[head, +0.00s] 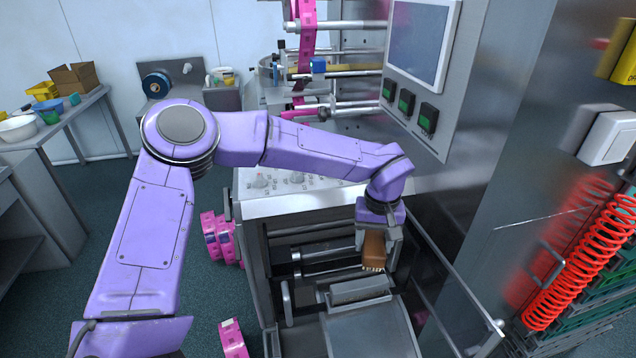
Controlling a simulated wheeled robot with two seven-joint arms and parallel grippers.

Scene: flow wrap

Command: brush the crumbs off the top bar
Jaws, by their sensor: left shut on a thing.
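My left gripper (377,238) points down over the open bay of the machine. It is shut on a brush with a brown wooden body (374,250) and pale bristles at its lower end. The bristles hang just above or at a grey metal bar (358,289) in the bay, which looks like the top bar. I cannot tell whether they touch it. No crumbs can be made out on the bar at this size. My right gripper is not in view.
A steel cabinet with a screen (422,42) and green-lit switches (407,101) stands close on the right of my left arm. A red coiled hose (572,270) hangs farther right. Pink film (303,45) runs above the machine. A side table (70,118) holds bowls and boxes.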

